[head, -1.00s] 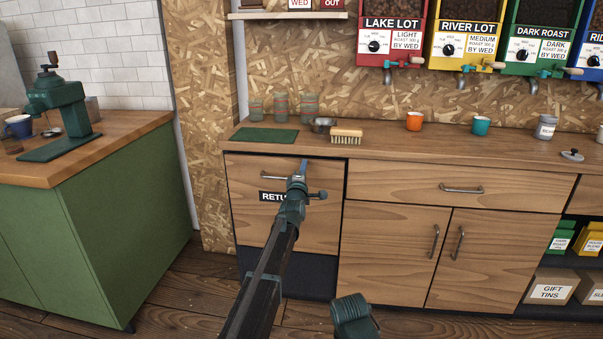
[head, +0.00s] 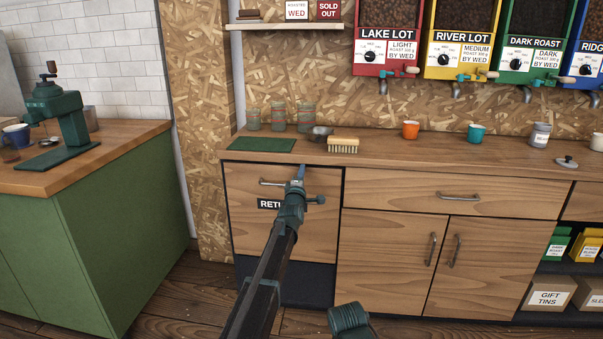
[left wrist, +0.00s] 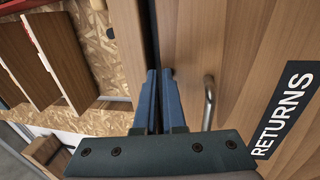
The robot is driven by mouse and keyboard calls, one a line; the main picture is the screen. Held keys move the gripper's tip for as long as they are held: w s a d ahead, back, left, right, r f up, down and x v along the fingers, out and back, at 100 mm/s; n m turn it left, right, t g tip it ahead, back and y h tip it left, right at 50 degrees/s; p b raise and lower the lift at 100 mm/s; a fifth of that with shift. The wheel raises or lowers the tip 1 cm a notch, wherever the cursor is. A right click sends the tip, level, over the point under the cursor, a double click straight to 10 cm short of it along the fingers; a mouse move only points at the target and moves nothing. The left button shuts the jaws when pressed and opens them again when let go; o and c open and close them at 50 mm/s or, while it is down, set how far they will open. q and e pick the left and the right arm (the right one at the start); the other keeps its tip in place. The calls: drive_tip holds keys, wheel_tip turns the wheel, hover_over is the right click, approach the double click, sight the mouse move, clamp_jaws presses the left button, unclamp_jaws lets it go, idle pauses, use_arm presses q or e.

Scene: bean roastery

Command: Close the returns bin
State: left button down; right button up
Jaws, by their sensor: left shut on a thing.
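The returns bin (head: 310,235) has a wooden front under the left end of the counter, with a black label partly covered by my left arm. Its metal handle (head: 268,182) is near the top of the front. The front looks nearly flush with the cabinet beside it, with a dark gap along its top. My left gripper (head: 301,172) is at the top of this front. In the left wrist view its blue fingers (left wrist: 160,92) are close together by the top gap, beside the handle (left wrist: 209,100). What they grip is hidden. My right gripper is out of view.
The counter (head: 420,153) above holds a green mat (head: 262,144), a brush (head: 343,144), jars and cups. A drawer and doors (head: 455,197) are to the right. A green cabinet (head: 125,235) stands at the left, with floor (head: 185,295) between.

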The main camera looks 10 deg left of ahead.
use_arm(q)
drive_tip(key=s, duration=1.4)
drive_tip(key=s+d+f+m+g+h, duration=0.1)
drive_tip(key=s+d+f+m+g, duration=0.35)
drive_tip(key=s+f+m, duration=0.35)
drive_tip(key=s+d+f+m+g+h, duration=0.1)
drive_tip(key=s+d+f+m+g, duration=0.3)
drive_tip(key=s+f, duration=0.4)
drive_tip(key=s+a+f+m+g+y, duration=0.1)
drive_tip(key=s+f+m+g, duration=0.25)
drive_tip(key=s, duration=0.55)
drive_tip(key=s+a+f+m+g+y, duration=0.2)
drive_tip(key=s+f+m+g, duration=0.15)
drive_tip(key=s, duration=0.55)
drive_tip(key=s+a+f+m+g+y, duration=0.1)
drive_tip(key=s+f+m+g, duration=0.15)
drive_tip(key=s+g, duration=0.45)
wheel_tip(320, 180, up, 31)
drive_tip(key=s+t+p, duration=0.2)
drive_tip(key=p, duration=2.9)
drive_tip(key=shift+s+d+p, duration=0.15)
drive_tip(key=shift+s+p, duration=0.05)
drive_tip(key=shift+p, duration=0.2)
